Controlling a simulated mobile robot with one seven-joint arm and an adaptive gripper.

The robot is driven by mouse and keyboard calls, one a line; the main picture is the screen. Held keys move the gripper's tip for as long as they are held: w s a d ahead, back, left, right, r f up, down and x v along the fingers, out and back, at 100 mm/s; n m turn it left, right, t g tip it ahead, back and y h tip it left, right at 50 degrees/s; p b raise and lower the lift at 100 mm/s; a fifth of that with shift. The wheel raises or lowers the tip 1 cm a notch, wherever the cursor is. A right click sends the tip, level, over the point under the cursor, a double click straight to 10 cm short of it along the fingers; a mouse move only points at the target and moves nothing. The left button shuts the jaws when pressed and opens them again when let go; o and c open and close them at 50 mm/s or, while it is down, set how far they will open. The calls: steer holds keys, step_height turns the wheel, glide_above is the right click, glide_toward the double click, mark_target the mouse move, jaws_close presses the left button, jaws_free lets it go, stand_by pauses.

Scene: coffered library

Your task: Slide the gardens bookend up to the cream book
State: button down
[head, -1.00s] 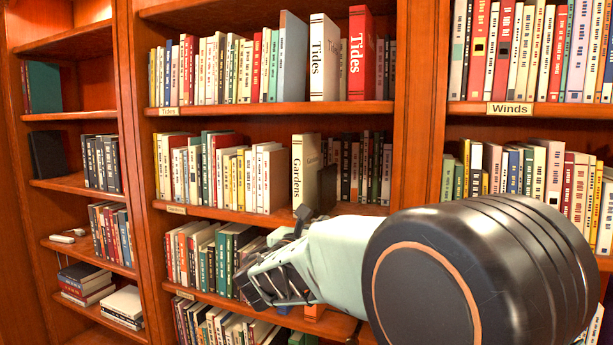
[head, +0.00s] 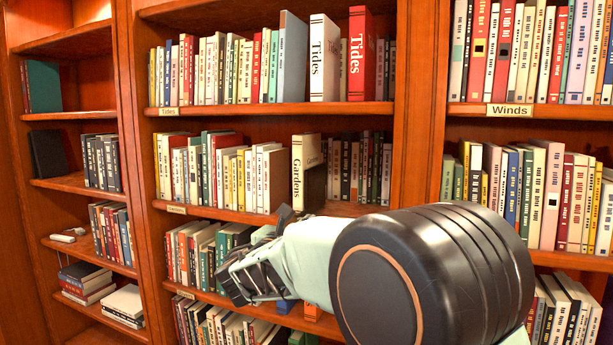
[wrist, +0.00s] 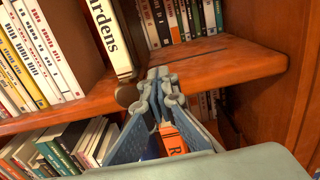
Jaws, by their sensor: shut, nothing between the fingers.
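The cream book (head: 297,172), lettered "Gardens", stands upright on the middle shelf; its spine (wrist: 108,35) also shows in the wrist view. A dark brown bookend (head: 316,188) stands directly at its right side, with no clear gap in the head view. My gripper (head: 238,287) is shut and empty, in front of and below that shelf's front edge. In the wrist view my closed fingertips (wrist: 160,74) are to the right of and below the book, apart from the bookend. My arm hides part of the lower shelves.
A row of books (head: 245,178) stands left of the cream book, and dark books (head: 360,170) stand to the right with bare shelf in front. An orange book (wrist: 172,140) is on the shelf below. A wooden upright (head: 412,110) bounds the right side.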

steer(key=w+a+p, duration=0.1)
steer(key=w+a, duration=0.1)
steer(key=a, duration=0.4)
steer(key=shift+a+r+p, duration=0.15)
steer(key=shift+a+p, duration=0.2)
steer(key=shift+p, duration=0.05)
stand_by(1.1)
steer(key=shift+s+d+b, duration=0.3)
steer(key=shift+d+b, duration=0.3)
steer(key=shift+d, duration=0.4)
steer(key=shift+s+d+b, duration=0.25)
steer(key=shift+d+b, duration=0.35)
steer(key=shift+d, duration=0.35)
steer(key=v, duration=1.2)
